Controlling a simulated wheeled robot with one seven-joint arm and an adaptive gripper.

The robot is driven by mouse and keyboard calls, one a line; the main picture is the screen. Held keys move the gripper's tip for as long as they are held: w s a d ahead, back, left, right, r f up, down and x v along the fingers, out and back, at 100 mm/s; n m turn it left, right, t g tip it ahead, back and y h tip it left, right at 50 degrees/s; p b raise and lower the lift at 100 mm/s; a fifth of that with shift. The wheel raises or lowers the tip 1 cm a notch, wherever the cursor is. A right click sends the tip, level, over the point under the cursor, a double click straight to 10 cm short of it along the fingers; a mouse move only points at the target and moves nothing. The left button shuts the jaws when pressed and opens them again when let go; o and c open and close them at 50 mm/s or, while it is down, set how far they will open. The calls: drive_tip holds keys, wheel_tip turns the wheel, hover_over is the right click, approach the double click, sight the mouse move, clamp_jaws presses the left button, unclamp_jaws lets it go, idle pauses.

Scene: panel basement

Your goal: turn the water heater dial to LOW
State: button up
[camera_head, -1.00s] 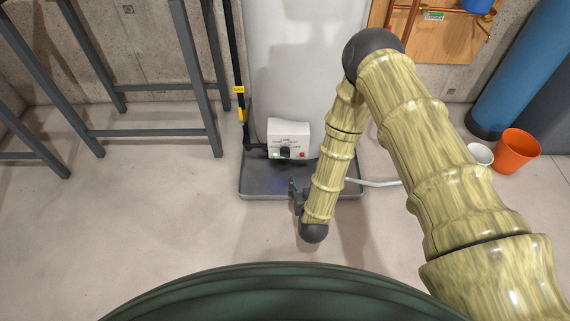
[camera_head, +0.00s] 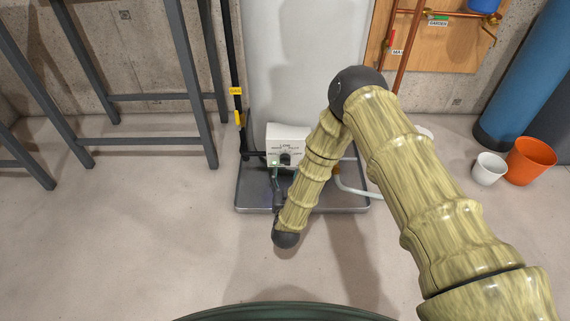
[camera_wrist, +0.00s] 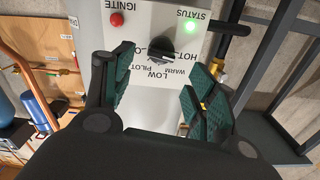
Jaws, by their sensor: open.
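The water heater's white control box (camera_head: 287,135) is on the front of the tank, and its panel fills the top of the wrist view (camera_wrist: 185,87). Its black dial (camera_head: 286,159) sits among the printed labels LOW, WARM, PILOT and HOT; LOW is at the top in the head view. The dial also shows in the wrist view (camera_wrist: 162,53), where the panel appears upside down; I cannot tell where its pointer is. My gripper (camera_wrist: 164,75) is open and empty, its green-padded fingers spread to either side of the dial. In the head view my gripper (camera_head: 277,182) is just below the box, partly behind my arm.
A green status light (camera_wrist: 194,27) and a red ignite button (camera_wrist: 116,19) flank the dial. The tank (camera_head: 305,60) stands in a grey drip pan (camera_head: 250,198). A black pipe (camera_head: 236,75) runs at the left, near a grey metal frame (camera_head: 195,90). A pale hose (camera_head: 350,188) curves at the right.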

sight(285, 163)
drive_tip(key=w+b, duration=0.2)
drive_tip(key=w, duration=0.5)
drive_tip(key=shift+w+b, duration=0.35)
drive_tip(key=shift+w, duration=0.05)
drive_tip(key=c, duration=1)
